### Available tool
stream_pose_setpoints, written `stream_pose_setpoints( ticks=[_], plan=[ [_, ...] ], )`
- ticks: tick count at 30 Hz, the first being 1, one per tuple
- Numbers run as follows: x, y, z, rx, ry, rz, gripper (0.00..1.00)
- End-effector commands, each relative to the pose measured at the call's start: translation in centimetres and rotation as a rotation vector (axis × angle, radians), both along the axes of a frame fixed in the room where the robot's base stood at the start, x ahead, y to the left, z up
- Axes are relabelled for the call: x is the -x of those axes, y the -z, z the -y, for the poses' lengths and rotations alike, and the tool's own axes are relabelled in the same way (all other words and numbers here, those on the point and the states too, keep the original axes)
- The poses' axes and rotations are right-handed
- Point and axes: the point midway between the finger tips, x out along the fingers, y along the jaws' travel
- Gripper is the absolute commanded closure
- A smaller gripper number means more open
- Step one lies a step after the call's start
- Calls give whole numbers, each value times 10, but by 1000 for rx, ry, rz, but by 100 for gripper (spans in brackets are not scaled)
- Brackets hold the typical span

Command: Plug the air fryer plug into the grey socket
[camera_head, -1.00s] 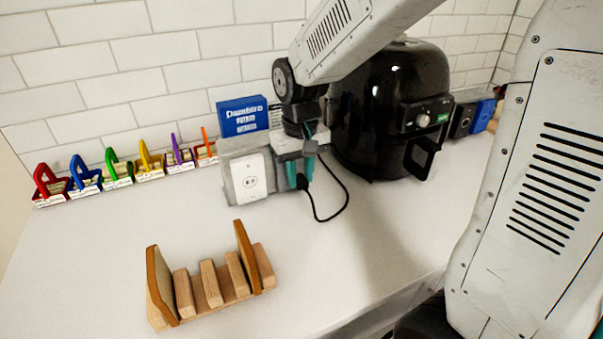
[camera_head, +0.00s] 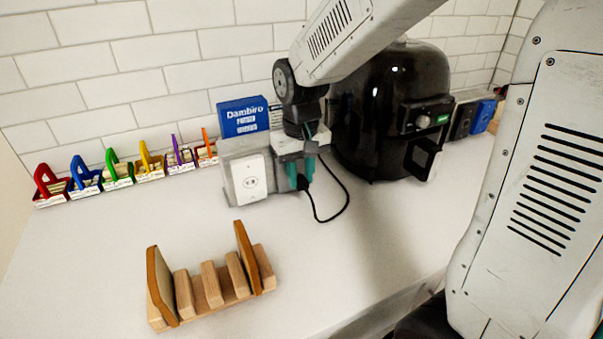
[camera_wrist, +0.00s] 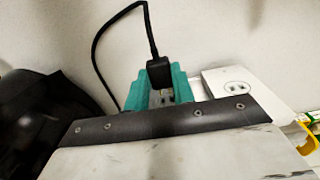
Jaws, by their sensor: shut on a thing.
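The grey socket (camera_head: 229,176) is a grey box with a white outlet plate on its front, standing on the counter. Its white plate (camera_wrist: 226,80) shows right of my fingers in the wrist view. My gripper (camera_head: 301,178) has teal fingers and is shut on the black air fryer plug (camera_head: 304,184), just right of the socket box and apart from the outlet plate. In the wrist view the plug (camera_wrist: 159,72) sits between the teal fingers (camera_wrist: 160,90); its prongs are partly hidden. A black cord loops from the plug towards the black air fryer (camera_head: 385,110).
A wooden rack (camera_head: 215,290) stands at the front. Several coloured small baskets (camera_head: 118,172) line the wall at left. A blue box (camera_head: 243,117) is behind the socket. A black box (camera_head: 463,120) and a blue box (camera_head: 484,115) stand right of the fryer. The counter between rack and cord is clear.

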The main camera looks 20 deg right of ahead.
Motion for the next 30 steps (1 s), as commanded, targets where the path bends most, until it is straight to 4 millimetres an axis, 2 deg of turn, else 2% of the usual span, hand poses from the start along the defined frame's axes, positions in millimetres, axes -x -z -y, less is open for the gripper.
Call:
stream_pose_setpoints(
  ticks=[30],
  plan=[
    [-22,0,0,0,0,0,98]
  ],
)
